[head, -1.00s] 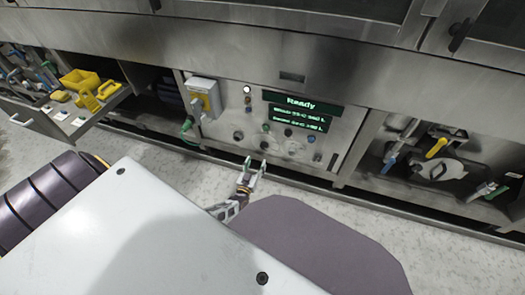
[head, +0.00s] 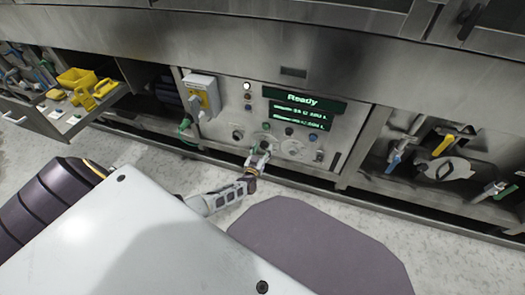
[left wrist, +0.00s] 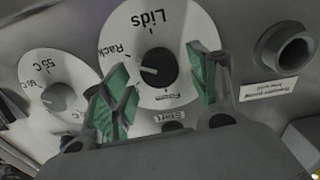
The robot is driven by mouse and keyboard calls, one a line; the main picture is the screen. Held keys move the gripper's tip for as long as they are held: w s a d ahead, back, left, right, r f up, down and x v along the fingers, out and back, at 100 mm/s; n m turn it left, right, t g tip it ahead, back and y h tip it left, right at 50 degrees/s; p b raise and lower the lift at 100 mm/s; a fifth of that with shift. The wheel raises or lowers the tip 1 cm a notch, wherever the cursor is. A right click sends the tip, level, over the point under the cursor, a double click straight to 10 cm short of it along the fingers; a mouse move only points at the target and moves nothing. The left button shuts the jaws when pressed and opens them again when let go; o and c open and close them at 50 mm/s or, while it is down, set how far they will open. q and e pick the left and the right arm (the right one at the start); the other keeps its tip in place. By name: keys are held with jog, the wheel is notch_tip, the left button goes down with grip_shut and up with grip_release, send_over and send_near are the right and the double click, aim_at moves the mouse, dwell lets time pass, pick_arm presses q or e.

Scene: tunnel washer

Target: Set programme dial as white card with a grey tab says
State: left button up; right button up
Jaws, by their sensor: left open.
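The programme dial (left wrist: 165,25) is a white disc with a dark central knob (left wrist: 158,68) in the left wrist view, where its lettering is inverted. "Lids" and "Rack" are readable. The knob's white mark points left, somewhat below "Rack". My left gripper (left wrist: 160,60) is open, its green-padded fingers on either side of the knob with gaps; contact is not visible. In the head view my left gripper (head: 260,156) is at the panel and partly covers the dial. Small white cards (head: 72,120) lie in the drawer at left; their tabs and writing are too small to tell.
A "55 C" dial (left wrist: 58,92) sits beside the programme dial, and a round port (left wrist: 290,50) on its other side. The display (head: 304,101) reads "Ready". The open drawer (head: 75,130) holds yellow items (head: 78,78).

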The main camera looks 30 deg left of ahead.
pick_arm(q)
jog(key=shift+w+a, duration=0.1)
jog(key=shift+w, duration=0.15)
jog(key=c, duration=1)
